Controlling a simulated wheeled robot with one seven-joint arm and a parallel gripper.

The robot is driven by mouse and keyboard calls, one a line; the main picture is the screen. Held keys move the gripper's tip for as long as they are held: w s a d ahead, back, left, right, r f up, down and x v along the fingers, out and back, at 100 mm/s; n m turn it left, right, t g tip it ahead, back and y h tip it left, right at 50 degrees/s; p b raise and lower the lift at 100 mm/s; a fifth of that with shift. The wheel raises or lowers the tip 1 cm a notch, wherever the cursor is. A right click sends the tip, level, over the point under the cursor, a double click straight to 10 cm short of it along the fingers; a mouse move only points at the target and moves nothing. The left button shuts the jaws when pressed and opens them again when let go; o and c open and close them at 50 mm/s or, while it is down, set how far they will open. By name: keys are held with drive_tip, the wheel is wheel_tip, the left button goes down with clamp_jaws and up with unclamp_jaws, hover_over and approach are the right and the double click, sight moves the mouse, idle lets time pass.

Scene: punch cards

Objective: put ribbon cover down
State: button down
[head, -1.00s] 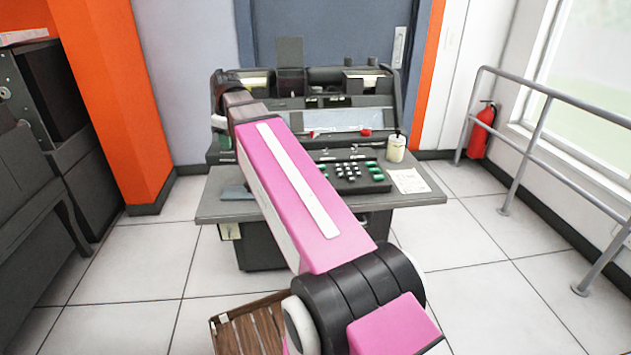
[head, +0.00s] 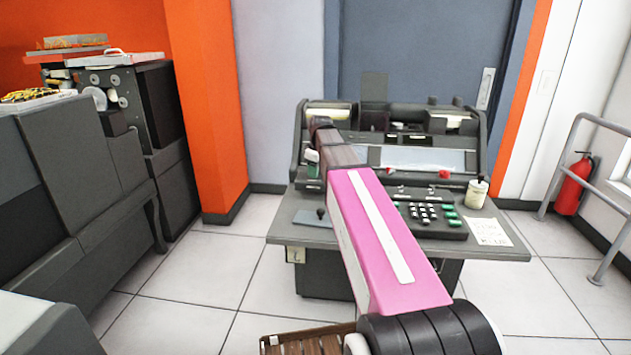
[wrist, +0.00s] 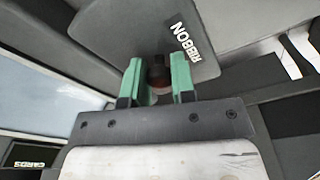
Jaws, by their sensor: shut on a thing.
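My gripper (wrist: 157,66) has green fingers, shut on this knob, one finger on each side. In the head view, my pink arm reaches to the upper left of the grey card punch (head: 465,150). My fingers and the cover are not clearly visible there. Whether the cover touches the machine under it cannot be told.
The punch's desk (head: 290,232) bears a keyboard (head: 433,215), a small jar (head: 477,193), a paper sheet (head: 487,231) and a flat bluish piece (head: 313,217). A dark machine (head: 70,165) stands left. A railing (head: 560,155) and fire extinguisher (head: 573,185) are right. Floor is open between.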

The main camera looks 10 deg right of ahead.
sight(319, 178)
drive_tip(key=shift+f, duration=1.9)
drive_tip(key=shift+f, duration=0.1)
drive_tip(key=c, duration=0.9)
unclamp_jaws()
drive_tip(key=shift+c, duration=0.2)
wheel_tip(319, 178, up, 12)
drive_tip(key=s+d, duration=0.1)
